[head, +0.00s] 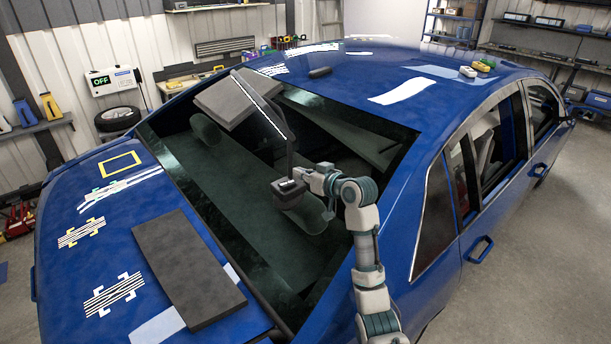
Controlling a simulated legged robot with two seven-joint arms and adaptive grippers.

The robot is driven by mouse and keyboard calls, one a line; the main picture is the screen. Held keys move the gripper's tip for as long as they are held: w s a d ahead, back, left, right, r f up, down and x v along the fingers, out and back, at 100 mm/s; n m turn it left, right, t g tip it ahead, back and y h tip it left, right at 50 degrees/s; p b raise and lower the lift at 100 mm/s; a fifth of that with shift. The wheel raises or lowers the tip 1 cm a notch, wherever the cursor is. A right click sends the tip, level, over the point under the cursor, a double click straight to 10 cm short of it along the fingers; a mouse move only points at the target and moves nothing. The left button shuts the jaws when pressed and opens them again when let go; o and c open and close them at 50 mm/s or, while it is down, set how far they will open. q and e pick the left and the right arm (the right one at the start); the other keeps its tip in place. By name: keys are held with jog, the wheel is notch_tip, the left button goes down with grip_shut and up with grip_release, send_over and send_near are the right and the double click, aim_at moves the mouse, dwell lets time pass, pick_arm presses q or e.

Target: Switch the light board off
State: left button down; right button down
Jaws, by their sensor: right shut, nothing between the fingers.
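I cannot tell for certain which thing is the light board. A thin dark bar (262,106) with a pale dotted edge slants over the car's rear window. A dark upright piece (291,158) runs from its lower end down to my right gripper (284,188). That gripper is shut and empty, low over the window glass; I cannot tell whether it touches the upright piece. A white wall box (113,80) at the upper left reads "OFF" in green. My left gripper is not in view.
The blue car (415,115) fills the middle. A dark flat slab (188,267) lies on its rear deck, and a grey block (228,97) is at the window's far end. Shelves (455,22) line the back wall. Floor at the right is clear.

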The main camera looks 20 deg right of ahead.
jog(key=p, duration=0.1)
send_over(289, 190)
jog(key=shift+w+d+f, duration=0.15)
jog(key=shift+d+f, duration=0.05)
jog(key=shift+f, duration=0.55)
jog(key=shift+s+a+f+p, duration=0.1)
jog(key=shift+a+f+p, duration=0.1)
jog(key=shift+f, duration=0.45)
jog(key=shift+s+a+f+p, duration=0.1)
jog(key=shift+a+f, duration=0.05)
jog(key=shift+f, duration=0.45)
jog(key=shift+s+a+f, duration=0.1)
jog(key=shift+a+f, duration=0.05)
jog(key=shift+f, duration=0.4)
jog(key=shift+d+f, duration=0.1)
jog(key=shift+d, duration=0.15)
